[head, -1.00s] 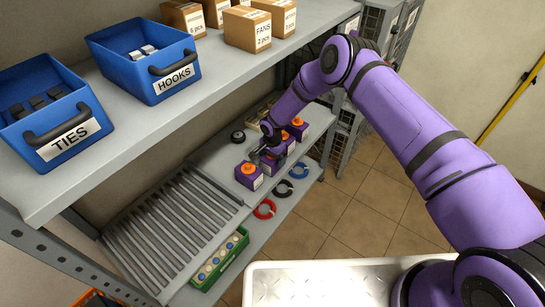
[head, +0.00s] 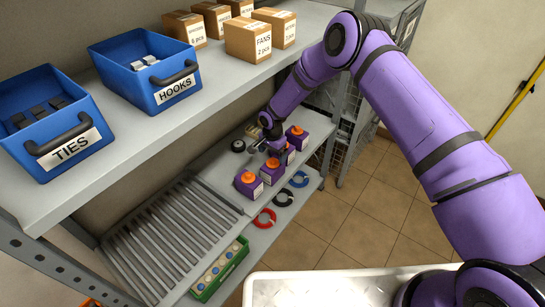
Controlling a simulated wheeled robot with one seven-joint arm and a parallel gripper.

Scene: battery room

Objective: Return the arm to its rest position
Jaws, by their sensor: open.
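My purple arm reaches from the lower right over to the lower shelf. My gripper (head: 262,145) is open at the back of the row of purple boxes, just above them, and looks empty. The boxes have orange knobs on top: the front one (head: 249,184), the middle one (head: 273,170) and the back one (head: 297,137). My gripper partly hides another purple surface between the middle and back boxes. I cannot tell whether the fingers touch any box.
The upper shelf (head: 190,112) overhangs on the left, with a blue TIES bin (head: 35,165), a blue HOOKS bin (head: 140,95) and cardboard boxes (head: 248,42). A green tray (head: 220,270) is in front.

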